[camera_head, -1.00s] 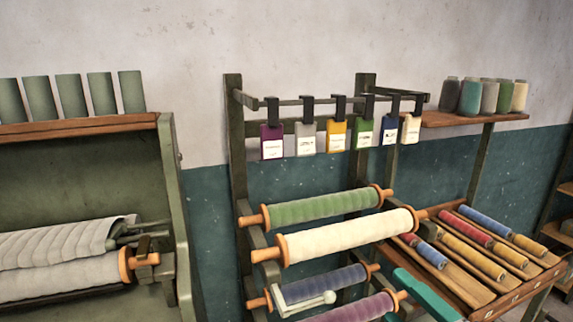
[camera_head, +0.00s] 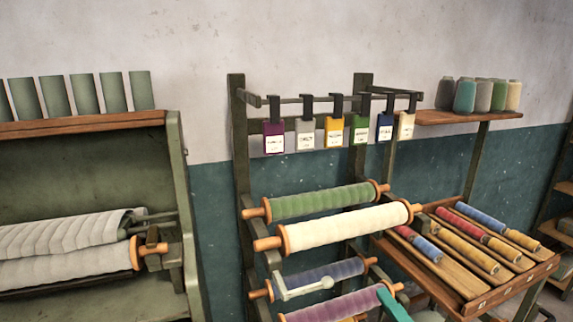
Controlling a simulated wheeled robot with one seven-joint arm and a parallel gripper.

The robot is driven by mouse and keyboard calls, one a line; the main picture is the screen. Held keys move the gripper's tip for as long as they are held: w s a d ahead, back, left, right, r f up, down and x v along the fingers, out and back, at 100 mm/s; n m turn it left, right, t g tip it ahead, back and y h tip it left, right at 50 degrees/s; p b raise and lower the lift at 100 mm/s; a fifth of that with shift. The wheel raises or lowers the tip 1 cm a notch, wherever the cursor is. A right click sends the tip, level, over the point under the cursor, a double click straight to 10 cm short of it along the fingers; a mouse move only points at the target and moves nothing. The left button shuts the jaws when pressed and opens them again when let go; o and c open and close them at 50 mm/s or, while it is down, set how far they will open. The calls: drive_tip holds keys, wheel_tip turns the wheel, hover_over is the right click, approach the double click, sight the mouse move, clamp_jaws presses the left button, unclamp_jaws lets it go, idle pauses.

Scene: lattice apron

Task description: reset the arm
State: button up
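A roller rack (camera_head: 241,150) stands in the middle. It carries a green roll (camera_head: 320,202), a cream roll (camera_head: 345,225), a blue-grey roll (camera_head: 335,272) and a purple roll (camera_head: 330,307).
Coloured tags, including a purple tag (camera_head: 274,137), hang from the rack's top rail. A green cabinet (camera_head: 178,200) with grey cloth (camera_head: 70,240) stands left. A slanted wooden tray (camera_head: 455,290) of coloured rolls is at right. Several spools stand on a shelf (camera_head: 465,117).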

drive_tip(key=s+a+f+n+g+h, duration=0.1)
drive_tip(key=s+a+f+h, duration=0.15)
drive_tip(key=f, duration=0.55)
drive_tip(key=s+a+f+n+h, duration=0.1)
drive_tip(key=s+a+f, duration=0.2)
drive_tip(key=f, duration=0.5)
drive_tip(key=s+a+f+g+h, duration=0.1)
drive_tip(key=s+a+f+h, duration=0.15)
drive_tip(key=f, duration=0.65)
drive_tip(key=s+a+f+n+y, duration=0.1)
drive_tip(key=s+a+n, duration=0.4)
drive_tip(key=s, duration=0.6)
drive_tip(key=s+a+f+n+y, duration=0.1)
drive_tip(key=s+a+f+n, duration=0.1)
drive_tip(key=s+a+n, duration=0.3)
drive_tip(key=s+n, duration=0.3)
drive_tip(key=s, duration=0.3)
drive_tip(key=shift+a, duration=0.3)
